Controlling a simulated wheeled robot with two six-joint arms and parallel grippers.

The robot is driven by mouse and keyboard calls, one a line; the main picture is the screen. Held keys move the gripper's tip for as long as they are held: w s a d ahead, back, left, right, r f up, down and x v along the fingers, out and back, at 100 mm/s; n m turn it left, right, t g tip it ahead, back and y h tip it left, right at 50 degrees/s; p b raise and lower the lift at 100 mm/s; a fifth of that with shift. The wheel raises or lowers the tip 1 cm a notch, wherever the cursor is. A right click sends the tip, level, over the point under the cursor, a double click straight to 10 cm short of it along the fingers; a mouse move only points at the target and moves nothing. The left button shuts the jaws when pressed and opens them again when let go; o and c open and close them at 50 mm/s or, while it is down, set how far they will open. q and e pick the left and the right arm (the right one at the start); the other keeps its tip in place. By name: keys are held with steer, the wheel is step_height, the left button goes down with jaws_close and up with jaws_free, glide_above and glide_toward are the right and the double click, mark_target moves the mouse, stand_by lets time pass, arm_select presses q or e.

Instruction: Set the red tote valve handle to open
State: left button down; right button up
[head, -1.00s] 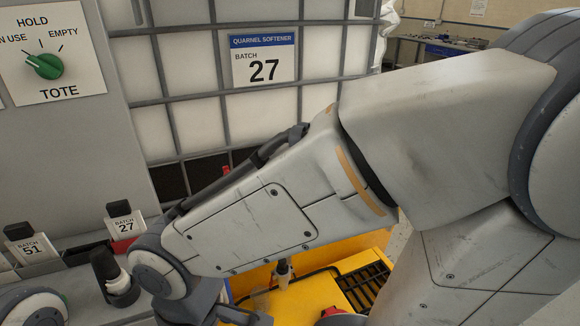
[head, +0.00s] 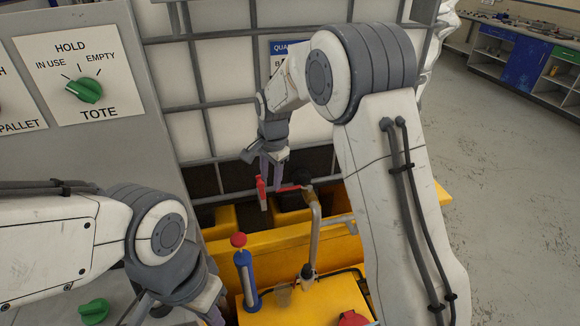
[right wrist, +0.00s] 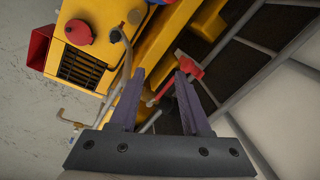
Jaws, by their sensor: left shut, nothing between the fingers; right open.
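The red tote valve handle (head: 262,195) is at the foot of the caged white tote (head: 180,80), above the yellow base. A red bar runs right from it toward a bent metal pipe (head: 315,235). My right gripper (head: 268,178) is open, pointing down close to the handle; contact cannot be told in the head view. In the right wrist view the red handle (right wrist: 190,66) lies just beyond the right fingertip of my right gripper (right wrist: 160,74), and the red bar runs across the gap. My left gripper (head: 213,317) is shut at the bottom edge, partly cut off.
A yellow base (head: 290,305) carries a blue cylinder with a red knob (head: 245,275). Open floor (head: 500,180) lies right.

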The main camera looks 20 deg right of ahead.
mark_target(293, 187)
steer(key=w+d+f+m+p, duration=0.2)
steer(key=w+d+f+m, duration=0.1)
steer(key=w+d+m, duration=0.45)
arm_select(q)
step_height(293, 187, up, 7)
steer(key=p, duration=0.3)
steer(key=shift+f, duration=0.15)
arm_select(e)
steer(key=shift+n, duration=0.75)
steer(key=f, duration=0.3)
steer(key=w+d+f, duration=0.1)
steer(key=f, duration=0.2)
steer(key=w+f, duration=0.1)
steer(key=f, duration=0.3)
steer(key=shift+w+d, duration=0.1)
steer(key=shift+d, duration=0.05)
jaws_close()
